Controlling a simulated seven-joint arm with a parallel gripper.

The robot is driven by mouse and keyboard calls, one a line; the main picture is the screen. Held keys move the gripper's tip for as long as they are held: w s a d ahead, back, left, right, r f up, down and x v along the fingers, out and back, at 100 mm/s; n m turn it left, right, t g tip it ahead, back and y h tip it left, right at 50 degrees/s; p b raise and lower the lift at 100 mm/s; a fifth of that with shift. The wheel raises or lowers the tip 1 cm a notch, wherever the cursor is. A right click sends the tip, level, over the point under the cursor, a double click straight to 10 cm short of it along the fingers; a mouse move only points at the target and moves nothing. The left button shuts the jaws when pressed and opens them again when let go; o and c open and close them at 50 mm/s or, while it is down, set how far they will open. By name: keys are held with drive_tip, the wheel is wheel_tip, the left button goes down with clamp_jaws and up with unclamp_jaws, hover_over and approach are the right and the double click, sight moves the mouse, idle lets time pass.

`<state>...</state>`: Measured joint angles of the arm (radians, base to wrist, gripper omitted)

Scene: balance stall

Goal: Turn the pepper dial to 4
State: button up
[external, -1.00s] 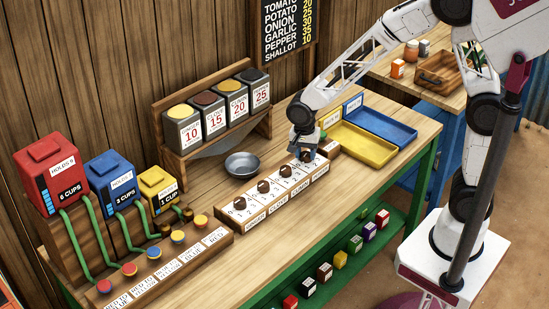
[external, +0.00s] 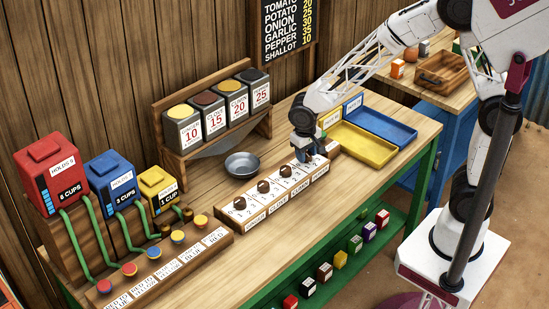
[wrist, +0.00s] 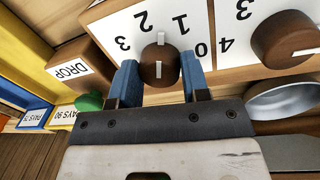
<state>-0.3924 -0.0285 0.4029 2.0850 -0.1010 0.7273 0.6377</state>
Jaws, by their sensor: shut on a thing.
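The pepper dial is a brown round knob (wrist: 159,66) on a white scale at the right end of the dial row. My gripper (wrist: 160,84) is shut on this knob, a blue finger on each side. In the wrist view the knob's white stripe runs up the picture, its far end between the scale's 1 and 2. The figures 0 and 3 also show; the 4 is hidden or out of view.
Another brown knob (wrist: 285,40) stands close beside my gripper in the wrist view. A metal bowl (external: 242,164) lies behind the dial row. A yellow tray (external: 362,143) and a blue tray (external: 382,124) lie to the right. Colored buttons (external: 178,237) are at the left.

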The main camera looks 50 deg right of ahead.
drive_tip(key=n, duration=0.5)
drive_tip(key=shift+n+t, duration=0.3)
drive_tip(key=n, duration=0.5)
drive_tip(key=shift+d+n, duration=0.1)
drive_tip(key=shift+n, duration=0.2)
drive_tip(key=n, duration=0.5)
drive_tip(key=shift+t+y, duration=0.3)
drive_tip(key=shift+y, duration=0.1)
drive_tip(key=shift+d+n, duration=0.1)
drive_tip(key=shift+n, duration=2.3)
drive_tip(key=o, duration=0.9)
drive_tip(key=shift+r, duration=0.15)
